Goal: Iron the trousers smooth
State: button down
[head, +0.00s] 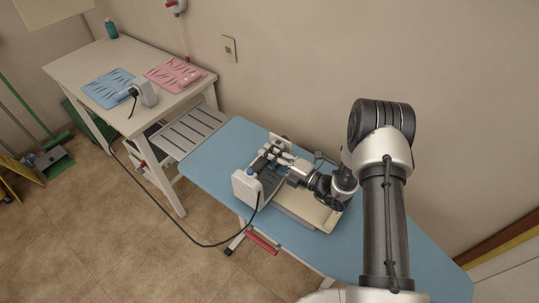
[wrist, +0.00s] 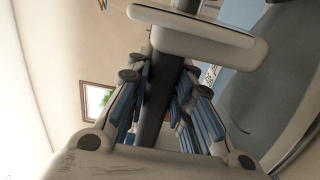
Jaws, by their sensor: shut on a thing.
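The iron shows in the head view as a white body (head: 245,188) with a blue knob, over the blue ironing board (head: 212,158). My gripper (head: 268,158) is shut on the iron's dark handle. In the wrist view the blue-padded fingers (wrist: 158,105) stand on both sides of the dark handle (wrist: 165,75), with a white part of the iron (wrist: 190,32) beyond. A beige cloth piece (head: 318,214), apparently the trousers, lies on the board beside and partly under my arm. My gripper and the iron hide much of it. I cannot tell whether the iron touches it.
A dark cord (head: 178,224) hangs from the iron in a loop towards the white table (head: 88,62). Blue (head: 108,90) and pink (head: 174,74) folded items and a small white device (head: 147,94) lie there. A slatted rack (head: 190,130) adjoins the board. The wall is close behind.

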jog(key=shift+w+r+p, duration=0.1)
jog(key=shift+r+p, duration=2.75)
jog(key=shift+r, duration=1.55)
